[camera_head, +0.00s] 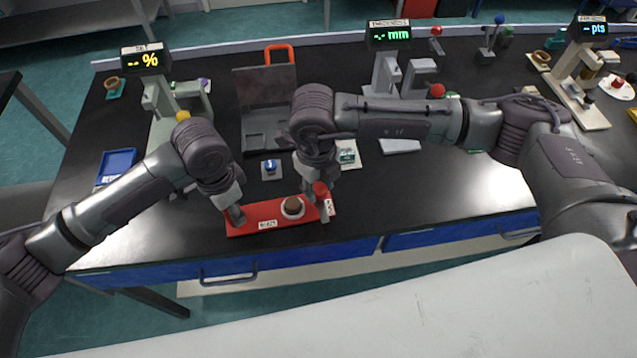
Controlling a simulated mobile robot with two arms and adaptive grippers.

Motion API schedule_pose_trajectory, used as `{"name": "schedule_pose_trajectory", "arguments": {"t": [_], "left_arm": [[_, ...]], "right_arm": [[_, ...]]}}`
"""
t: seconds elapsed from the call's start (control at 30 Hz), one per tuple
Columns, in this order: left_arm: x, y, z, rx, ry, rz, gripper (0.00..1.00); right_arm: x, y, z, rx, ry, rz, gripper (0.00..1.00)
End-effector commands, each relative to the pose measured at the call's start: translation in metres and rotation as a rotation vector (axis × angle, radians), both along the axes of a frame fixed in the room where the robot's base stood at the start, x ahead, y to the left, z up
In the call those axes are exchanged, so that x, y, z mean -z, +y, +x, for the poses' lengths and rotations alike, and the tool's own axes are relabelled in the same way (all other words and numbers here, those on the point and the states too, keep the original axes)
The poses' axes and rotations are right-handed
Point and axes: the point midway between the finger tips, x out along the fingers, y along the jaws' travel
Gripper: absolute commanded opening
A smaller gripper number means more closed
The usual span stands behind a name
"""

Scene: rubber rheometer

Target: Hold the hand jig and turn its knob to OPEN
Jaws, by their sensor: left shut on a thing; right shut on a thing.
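The hand jig is a flat red plate (262,213) near the table's front edge, with a white label on its front. A brown round piece (292,204) sits in a white ring on it. A red knob (320,188) stands at the jig's right end, beside a small white tag (329,208) too small to read. My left gripper (236,215) is shut on the jig's left end. My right gripper (318,198) is shut at the knob, pointing down and partly hiding it. The knob's setting cannot be read.
A grey case with an orange handle (279,50) stands open behind the jig. A small blue-knobbed item (270,168) is just behind the jig. A blue tray (117,163) lies at the left. Display instruments stand along the back. The table front right of the jig is clear.

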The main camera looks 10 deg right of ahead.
Motion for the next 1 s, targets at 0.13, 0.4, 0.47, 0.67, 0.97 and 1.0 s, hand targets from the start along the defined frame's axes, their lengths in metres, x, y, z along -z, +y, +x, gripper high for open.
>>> {"name": "schedule_pose_trajectory", "arguments": {"t": [0.13,0.4,0.47,0.67,0.97,1.0], "left_arm": [[0.0,0.0,0.0,0.001,-0.001,0.0,0.0],[0.0,0.0,0.0,0.001,0.0,0.0,0.0],[0.0,0.0,0.0,0.001,0.0,0.0,0.0],[0.0,0.0,0.0,0.001,0.0,0.0,0.0],[0.0,0.0,0.0,0.001,0.0,-0.001,0.0],[0.0,0.0,0.0,0.001,0.0,-0.001,0.0]], "right_arm": [[0.0,0.0,0.0,-0.002,0.0,0.0,0.01],[0.0,0.0,0.0,0.0,0.0,0.0,0.62],[0.0,0.0,0.0,0.0,0.0,0.0,0.62],[-0.002,0.0,0.0,0.001,0.0,0.0,0.62],[-0.05,0.002,0.0,0.0,-0.004,0.002,0.62],[-0.059,0.003,0.0,-0.001,-0.005,0.001,0.62]]}}
